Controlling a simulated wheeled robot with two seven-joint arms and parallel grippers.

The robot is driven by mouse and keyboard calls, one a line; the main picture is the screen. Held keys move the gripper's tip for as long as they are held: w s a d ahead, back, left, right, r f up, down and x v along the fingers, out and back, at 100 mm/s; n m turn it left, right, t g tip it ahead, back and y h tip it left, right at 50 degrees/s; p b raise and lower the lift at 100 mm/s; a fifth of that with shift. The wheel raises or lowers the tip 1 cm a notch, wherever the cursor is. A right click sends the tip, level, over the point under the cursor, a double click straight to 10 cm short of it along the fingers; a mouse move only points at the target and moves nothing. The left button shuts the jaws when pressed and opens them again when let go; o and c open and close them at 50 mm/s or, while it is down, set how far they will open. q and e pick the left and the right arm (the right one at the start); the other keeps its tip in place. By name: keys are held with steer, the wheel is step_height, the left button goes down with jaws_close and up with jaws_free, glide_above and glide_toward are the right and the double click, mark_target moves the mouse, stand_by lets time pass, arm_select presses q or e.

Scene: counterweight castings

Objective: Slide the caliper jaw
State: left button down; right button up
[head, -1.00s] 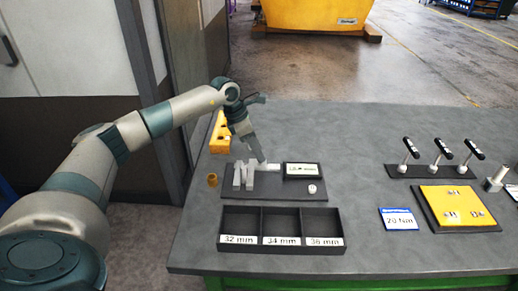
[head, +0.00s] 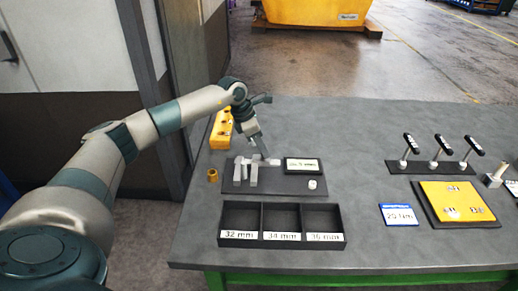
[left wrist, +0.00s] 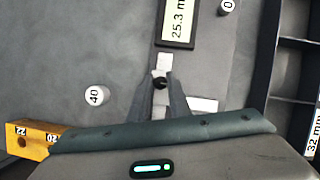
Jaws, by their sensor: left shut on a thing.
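The caliper (head: 253,177) has pale grey upright jaws and stands on a dark base plate (head: 285,188) in the head view. Its display (head: 303,166) also shows in the left wrist view (left wrist: 178,22), reading 25.3 mm. My left gripper (head: 264,156) reaches down from behind to the caliper's slide. In the left wrist view my left gripper (left wrist: 160,88) is shut on a small dark knob (left wrist: 160,82). A pale caliper part (left wrist: 203,104) shows beside the fingers. The rest of the jaws is hidden by my gripper body. My right gripper is not in view.
A tray (head: 281,241) with 32, 34 and 36 mm compartments stands in front, empty. A brass ring (head: 212,175) and a yellow block (head: 221,129) lie left. A white cylinder marked 40 (left wrist: 97,96) is near my gripper.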

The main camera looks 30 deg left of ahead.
mark_target(258, 160)
arm_select(q)
steer(key=shift+w+d, duration=0.35)
steer(key=shift+d, duration=0.25)
steer(key=shift+w+d, duration=0.35)
steer(key=shift+d, duration=0.2)
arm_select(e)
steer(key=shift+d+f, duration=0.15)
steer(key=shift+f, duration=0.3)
arm_select(q)
steer(key=shift+a, duration=0.1)
steer(key=c, duration=1.7)
jaws_free()
steer(key=shift+s, duration=0.1)
steer(key=shift+o, duration=0.2)
steer(key=shift+r, duration=0.1)
